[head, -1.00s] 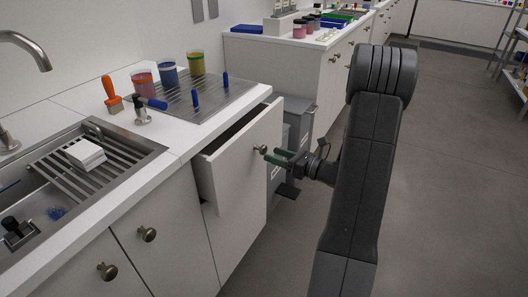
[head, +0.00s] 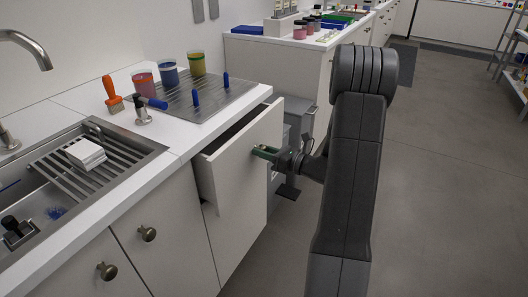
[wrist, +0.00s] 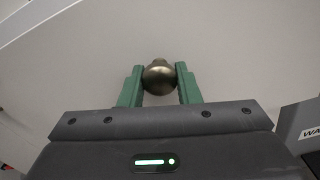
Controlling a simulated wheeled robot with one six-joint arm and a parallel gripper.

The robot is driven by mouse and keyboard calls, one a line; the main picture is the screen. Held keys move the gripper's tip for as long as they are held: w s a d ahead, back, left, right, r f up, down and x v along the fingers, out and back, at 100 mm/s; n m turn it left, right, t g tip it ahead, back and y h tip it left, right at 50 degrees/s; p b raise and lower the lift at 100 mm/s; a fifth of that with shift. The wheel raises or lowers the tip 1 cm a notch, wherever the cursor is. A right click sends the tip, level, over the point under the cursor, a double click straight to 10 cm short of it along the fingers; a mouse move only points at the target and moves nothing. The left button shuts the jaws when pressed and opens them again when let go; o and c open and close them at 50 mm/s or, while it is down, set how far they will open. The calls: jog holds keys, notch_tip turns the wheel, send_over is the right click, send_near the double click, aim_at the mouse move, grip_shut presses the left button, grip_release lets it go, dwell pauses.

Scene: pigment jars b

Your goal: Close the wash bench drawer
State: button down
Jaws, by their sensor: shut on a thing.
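The wash bench drawer (head: 235,158) stands partly pulled out under the counter, with a dark gap showing at its top. My gripper (head: 263,152) is at the front of the drawer. In the wrist view, the green fingers of my gripper (wrist: 160,88) are on both sides of the round brass drawer knob (wrist: 159,78) and shut on it. In the head view the knob is hidden by the fingers.
The counter holds several jars, including a yellow jar (head: 196,63), on a metal drainer (head: 200,98). A sink (head: 70,180) is at the left. Grey bins (head: 297,115) stand behind the drawer. Open floor (head: 450,190) lies to the right.

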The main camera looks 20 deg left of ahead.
jog(key=a, duration=0.7)
jog(key=shift+w, duration=0.35)
jog(key=shift+r, duration=0.15)
jog(key=c, duration=1.1)
grip_release()
jog(key=shift+a, duration=0.15)
jog(key=shift+o, duration=0.2)
jog(key=s+d+p, duration=0.1)
jog(key=d, duration=1.3)
